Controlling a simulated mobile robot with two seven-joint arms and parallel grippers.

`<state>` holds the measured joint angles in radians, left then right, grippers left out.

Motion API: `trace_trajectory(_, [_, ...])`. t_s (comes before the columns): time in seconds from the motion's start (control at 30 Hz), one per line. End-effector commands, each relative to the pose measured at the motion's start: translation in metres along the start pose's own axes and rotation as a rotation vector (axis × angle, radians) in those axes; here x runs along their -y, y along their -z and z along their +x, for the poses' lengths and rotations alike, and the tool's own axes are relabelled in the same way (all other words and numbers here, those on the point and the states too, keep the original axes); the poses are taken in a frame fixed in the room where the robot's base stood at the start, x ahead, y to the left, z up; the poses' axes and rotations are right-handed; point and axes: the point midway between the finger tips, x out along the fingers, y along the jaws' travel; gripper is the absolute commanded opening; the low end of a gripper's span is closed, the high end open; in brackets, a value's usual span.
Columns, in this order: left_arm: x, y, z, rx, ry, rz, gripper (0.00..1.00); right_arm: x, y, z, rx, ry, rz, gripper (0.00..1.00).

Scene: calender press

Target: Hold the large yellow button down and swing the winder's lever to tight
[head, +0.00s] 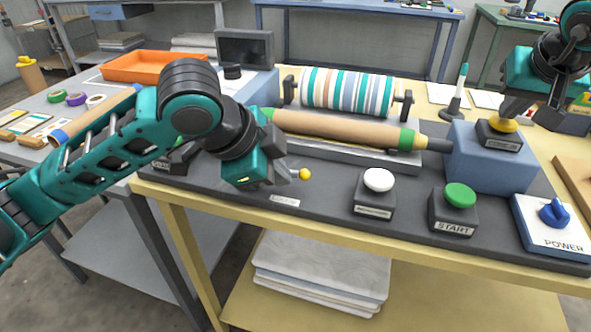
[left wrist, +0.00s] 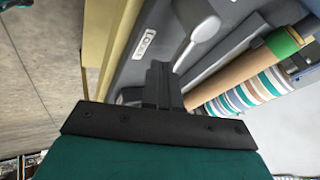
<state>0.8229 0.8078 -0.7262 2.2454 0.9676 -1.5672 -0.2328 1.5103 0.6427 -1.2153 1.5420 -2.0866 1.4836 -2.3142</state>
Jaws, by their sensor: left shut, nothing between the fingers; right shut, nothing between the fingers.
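The large yellow button (head: 503,126) sits on a dark labelled box on the blue housing at the right. My right gripper (head: 507,112) is shut, fingers down at the button's top; contact looks likely, but how far it is pressed cannot be told. A small yellow knob (head: 305,174), apparently the winder lever's end, shows at the front of the dark panel. My left gripper (head: 285,175) is shut and empty, close beside the knob's left. In the left wrist view a pale round-ended lever shape (left wrist: 205,28) lies just beyond the shut fingers (left wrist: 160,75); touching cannot be told.
A small label plate (head: 285,200) lies in front of the lever. A white button (head: 378,180), green START button (head: 460,195) and blue POWER knob (head: 554,212) line the front edge. Behind are a tan roller (head: 340,128) and striped roll (head: 347,92). An orange tray (head: 150,66) stands back left.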

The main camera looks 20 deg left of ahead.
Motion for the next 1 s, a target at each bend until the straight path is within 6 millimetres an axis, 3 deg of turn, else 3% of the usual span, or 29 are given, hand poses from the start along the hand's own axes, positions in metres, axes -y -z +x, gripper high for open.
trace_trajectory(0.03, [0.0001, -0.0001, 0.0007, 0.0, 0.0, 0.0, 0.0, 0.0008, -0.0072, 0.0059, 0.022, -0.003, -0.005, 0.0])
trace_trajectory(1.0, [0.0064, 0.0036, 0.005, 0.047, 0.047, -0.101, 0.0, 0.0008, -0.0073, 0.0059, 0.022, -0.003, -0.005, 0.0])
